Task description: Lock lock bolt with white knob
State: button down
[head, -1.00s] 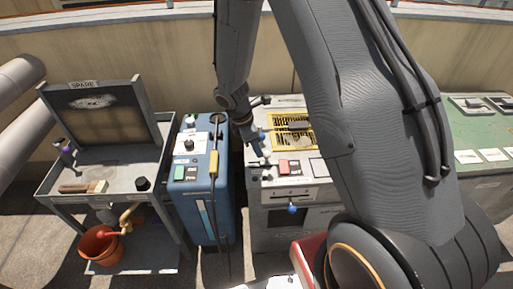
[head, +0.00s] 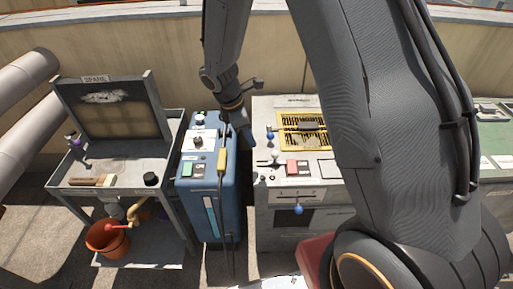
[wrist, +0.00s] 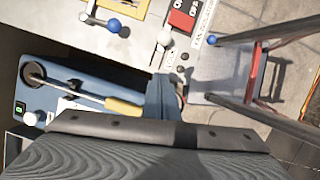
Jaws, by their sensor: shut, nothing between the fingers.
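The white knob (head: 275,154) of the lock bolt is on the left part of the pale cabinet's top, left of a red switch (head: 293,167). In the wrist view the white knob (wrist: 163,38) stands clear of my gripper, beside the red switch. The bolt's own position is too small to tell. My gripper (head: 249,140) is shut and empty, left of the knob and apart from it, near the gap between the blue unit and the cabinet. Its blue-grey fingers (wrist: 163,98) also show in the wrist view.
Blue knobs are on the cabinet (head: 325,228) behind the white knob (head: 270,136) and on its front (head: 298,209). The blue unit (head: 225,215) with a yellow-handled tool (head: 221,162) stands close left. A grey cart (head: 172,205) is farther left.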

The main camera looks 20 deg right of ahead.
jog(key=shift+b+v, duration=0.45)
jog(key=shift+v, duration=2)
jog(key=s+d+r+m+y, duration=0.1)
jog(key=s+d+r+m, duration=0.2)
jog(key=s+m, duration=0.5)
jog(key=s+d+r+m+t+y, duration=0.1)
jog(key=s+d+r+m+y, duration=0.1)
jog(key=s+m, duration=0.6)
jog(key=shift+d+r+m+t, duration=0.3)
jog(key=shift+d+r+m, duration=0.25)
jog(key=shift+m, duration=0.15)
